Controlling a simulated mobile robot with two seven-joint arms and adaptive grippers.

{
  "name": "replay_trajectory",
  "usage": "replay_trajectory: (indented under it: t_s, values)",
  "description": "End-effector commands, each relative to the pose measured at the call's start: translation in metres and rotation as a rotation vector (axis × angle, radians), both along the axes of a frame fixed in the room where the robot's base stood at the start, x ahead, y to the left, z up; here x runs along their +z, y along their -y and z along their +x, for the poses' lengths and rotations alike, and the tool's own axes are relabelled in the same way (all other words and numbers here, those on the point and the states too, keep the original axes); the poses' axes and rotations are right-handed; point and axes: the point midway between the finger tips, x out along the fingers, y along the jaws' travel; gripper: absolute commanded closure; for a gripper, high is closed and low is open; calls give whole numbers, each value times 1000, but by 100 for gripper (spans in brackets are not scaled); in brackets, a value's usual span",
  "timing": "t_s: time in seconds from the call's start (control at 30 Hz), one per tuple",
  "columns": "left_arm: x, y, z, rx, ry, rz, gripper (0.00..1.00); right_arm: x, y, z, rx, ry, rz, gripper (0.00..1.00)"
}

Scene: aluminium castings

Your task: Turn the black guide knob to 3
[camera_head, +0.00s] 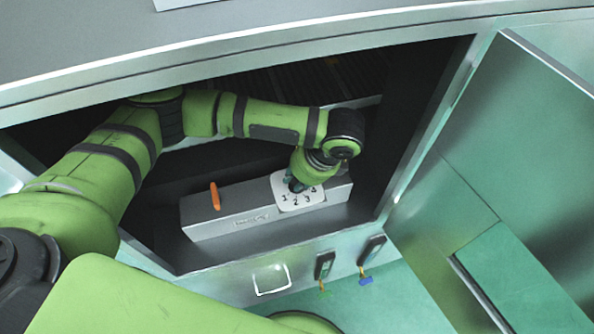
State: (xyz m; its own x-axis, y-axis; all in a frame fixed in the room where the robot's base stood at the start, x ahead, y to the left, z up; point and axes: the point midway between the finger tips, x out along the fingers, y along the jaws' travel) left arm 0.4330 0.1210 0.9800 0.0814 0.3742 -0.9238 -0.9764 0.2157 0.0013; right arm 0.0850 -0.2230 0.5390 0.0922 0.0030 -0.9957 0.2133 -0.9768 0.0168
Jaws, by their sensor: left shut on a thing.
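A white dial plate (287,203) with black numerals, 1, 2 and 3 among them, is on the grey metal box (235,212) inside the open cabinet. My left gripper (296,185) reaches down from above to the middle of the plate and is shut on the black guide knob there. The knob is mostly hidden by the gripper, and I cannot read which number it points to. My right gripper is not in view.
An orange lever (215,196) stands upright on the left part of the box. The cabinet door (520,130) is open at the right. A drawer handle (271,280) and two dark tags (324,265) (372,250) are on the front below.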

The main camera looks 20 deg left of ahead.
Motion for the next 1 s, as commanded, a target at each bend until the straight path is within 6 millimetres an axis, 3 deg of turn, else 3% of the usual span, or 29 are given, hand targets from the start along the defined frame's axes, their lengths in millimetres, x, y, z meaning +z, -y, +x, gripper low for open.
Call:
replay_trajectory:
  t_s: [0.1, 0.5, 1.0]
  values:
    - [4, -1, -1, -95, 0, 0, 100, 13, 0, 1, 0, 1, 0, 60]
    - [3, -2, 0, -342, 1, 0, 100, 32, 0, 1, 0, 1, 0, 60]
    - [1, -2, 1, -412, 2, -1, 100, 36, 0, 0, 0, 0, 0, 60]
